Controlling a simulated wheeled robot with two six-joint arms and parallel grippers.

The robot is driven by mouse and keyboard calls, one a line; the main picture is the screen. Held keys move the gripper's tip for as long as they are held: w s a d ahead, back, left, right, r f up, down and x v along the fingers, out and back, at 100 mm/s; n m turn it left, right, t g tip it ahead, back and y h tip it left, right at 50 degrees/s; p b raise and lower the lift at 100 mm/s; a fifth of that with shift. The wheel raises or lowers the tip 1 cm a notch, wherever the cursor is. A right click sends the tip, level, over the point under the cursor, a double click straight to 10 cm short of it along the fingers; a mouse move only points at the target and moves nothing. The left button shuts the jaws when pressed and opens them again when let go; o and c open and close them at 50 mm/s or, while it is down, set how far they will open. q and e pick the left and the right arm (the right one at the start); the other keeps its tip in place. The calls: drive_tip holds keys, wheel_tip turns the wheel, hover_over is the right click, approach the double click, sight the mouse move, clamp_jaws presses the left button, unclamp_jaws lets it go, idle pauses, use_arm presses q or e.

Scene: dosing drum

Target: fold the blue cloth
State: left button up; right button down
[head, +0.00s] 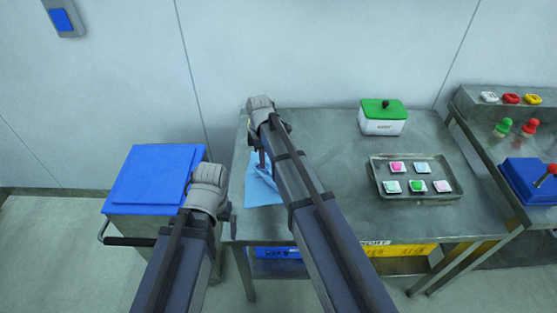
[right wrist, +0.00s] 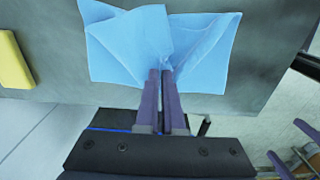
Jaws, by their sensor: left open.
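The blue cloth (head: 262,188) lies on the left part of the steel table, partly hidden by my right arm in the head view. In the right wrist view the cloth (right wrist: 130,45) is creased, with folds running to my fingertips. My right gripper (right wrist: 166,72) has its fingers close together and is shut on the cloth at its near middle. In the head view the right gripper (head: 263,160) is mostly hidden behind its arm. My left gripper (head: 230,216) is open and empty, left of the cloth by the table's front left corner.
A steel tray (head: 380,178) with several coloured packets and a white box with a green lid (head: 383,117) stand on the right of the table. A blue-topped cart (head: 150,175) is at left. A yellow object (right wrist: 14,62) lies near the cloth. Bare tabletop shows between cloth and tray.

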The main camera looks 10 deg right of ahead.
drive_tip(key=a+f+b, duration=0.1)
drive_tip(key=a+f, duration=0.1)
drive_tip(key=w+a+f+b, duration=0.1)
drive_tip(key=f+b, duration=0.1)
drive_tip(key=shift+a+f, duration=0.3)
drive_tip(key=shift+a, duration=0.1)
use_arm(q)
wheel_tip(320, 180, down, 5)
drive_tip(key=shift+r, duration=0.2)
use_arm(e)
unclamp_jaws()
idle(0.5)
drive_tip(key=a, duration=0.2)
drive_tip(key=w+a, duration=0.1)
drive_tip(key=a, duration=0.1)
drive_tip(key=shift+r, duration=0.3)
use_arm(q)
wheel_tip(320, 180, up, 9)
drive_tip(key=p, duration=0.8)
drive_tip(key=shift+p, duration=0.35)
use_arm(e)
wheel_tip(320, 180, up, 8)
drive_tip(key=shift+r, duration=0.25)
